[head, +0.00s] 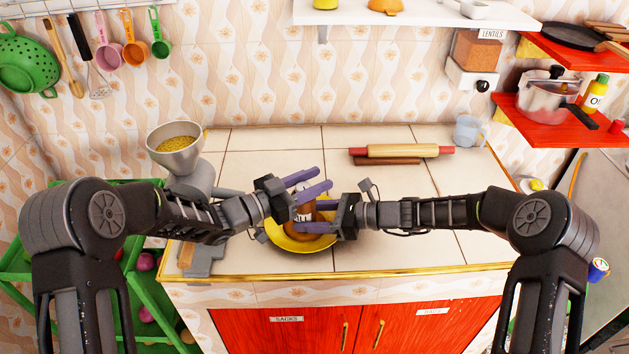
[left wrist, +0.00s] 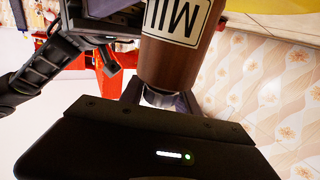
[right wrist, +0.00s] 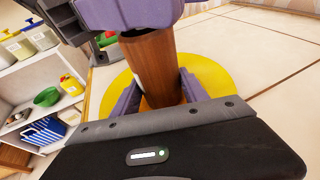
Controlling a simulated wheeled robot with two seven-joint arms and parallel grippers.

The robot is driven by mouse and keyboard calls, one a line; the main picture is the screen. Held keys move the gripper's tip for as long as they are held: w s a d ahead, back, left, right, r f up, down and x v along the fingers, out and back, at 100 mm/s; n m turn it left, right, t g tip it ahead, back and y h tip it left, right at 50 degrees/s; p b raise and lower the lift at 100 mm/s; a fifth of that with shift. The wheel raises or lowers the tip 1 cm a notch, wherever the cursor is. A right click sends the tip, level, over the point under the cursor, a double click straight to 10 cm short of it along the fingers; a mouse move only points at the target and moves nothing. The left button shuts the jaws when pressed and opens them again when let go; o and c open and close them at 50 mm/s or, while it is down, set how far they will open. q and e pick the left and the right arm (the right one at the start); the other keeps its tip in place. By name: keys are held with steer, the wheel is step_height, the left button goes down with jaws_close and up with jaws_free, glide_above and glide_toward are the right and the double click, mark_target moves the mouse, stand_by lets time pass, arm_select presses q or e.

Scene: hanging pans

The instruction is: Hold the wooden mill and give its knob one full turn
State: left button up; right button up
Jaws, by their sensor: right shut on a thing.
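The wooden mill (head: 305,211) is a brown cylinder, upright over a yellow plate (head: 283,241) on the counter. Its white label (left wrist: 178,16) and a metal-grey knob (left wrist: 158,97) show in the left wrist view. My right gripper (head: 314,217) is shut on the mill's body; its fingers also flank the wood (right wrist: 150,70) in the right wrist view. My left gripper (head: 308,182) is above, its purple fingers apart on either side of the knob. Whether they touch the knob, and whether the mill's base touches the plate, I cannot tell.
A grinder with a grain-filled hopper (head: 176,143) stands left of my left gripper. A rolling pin (head: 403,151) and a clear jug (head: 468,131) are at the back right. The tiles between the plate and the rolling pin are clear. The gold front edge (head: 350,277) is near.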

arm_select(q)
steer(key=shift+o, duration=1.3)
step_height(320, 180, up, 10)
steer(key=shift+s+f, duration=0.1)
steer(key=s+a+f+n+t+y, duration=0.6)
steer(key=s+a+f, duration=0.1)
steer(key=s+f, duration=0.2)
steer(key=shift+s+f+t+y, duration=0.15)
steer(key=shift+f+t+y, duration=0.15)
steer(key=shift+f, duration=0.3)
